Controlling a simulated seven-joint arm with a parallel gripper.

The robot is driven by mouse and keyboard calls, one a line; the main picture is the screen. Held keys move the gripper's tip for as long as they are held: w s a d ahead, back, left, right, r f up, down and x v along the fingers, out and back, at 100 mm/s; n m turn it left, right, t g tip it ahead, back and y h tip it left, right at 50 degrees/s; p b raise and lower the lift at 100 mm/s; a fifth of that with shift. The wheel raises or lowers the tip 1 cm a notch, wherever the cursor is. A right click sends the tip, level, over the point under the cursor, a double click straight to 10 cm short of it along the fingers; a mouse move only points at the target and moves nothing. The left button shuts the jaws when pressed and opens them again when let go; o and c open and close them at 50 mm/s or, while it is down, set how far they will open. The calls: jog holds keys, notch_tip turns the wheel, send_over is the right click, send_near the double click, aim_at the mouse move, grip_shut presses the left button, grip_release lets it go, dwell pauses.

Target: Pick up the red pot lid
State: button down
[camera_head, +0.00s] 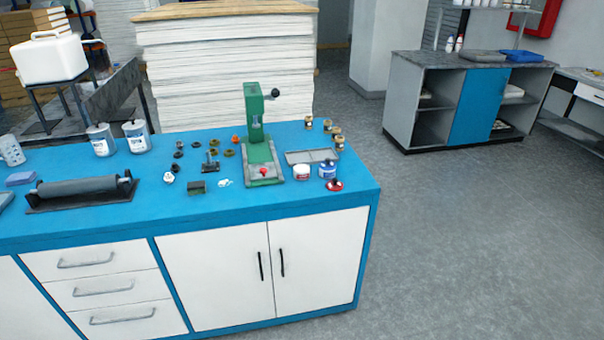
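A small round red piece with a dark top and a pale rim, which looks like the red pot lid (334,185), lies on the blue worktop (240,207) near its front right corner. Just behind it stand a white pot with a red band (302,171) and a white pot with a blue band (327,170). Another small red piece (263,171) sits on the base of the green press; it is too small to identify. My gripper is not in view.
The green hand press (257,130) stands left of the pots, with a grey flat tray (312,156) behind them. Several small brass and dark parts lie around. A black roller (84,188) and white cans (136,136) are on the left. The front strip is clear.

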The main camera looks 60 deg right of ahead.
jog(key=c, duration=1.9)
grip_release()
jog(key=o, duration=1.9)
jog(key=shift+c, duration=0.2)
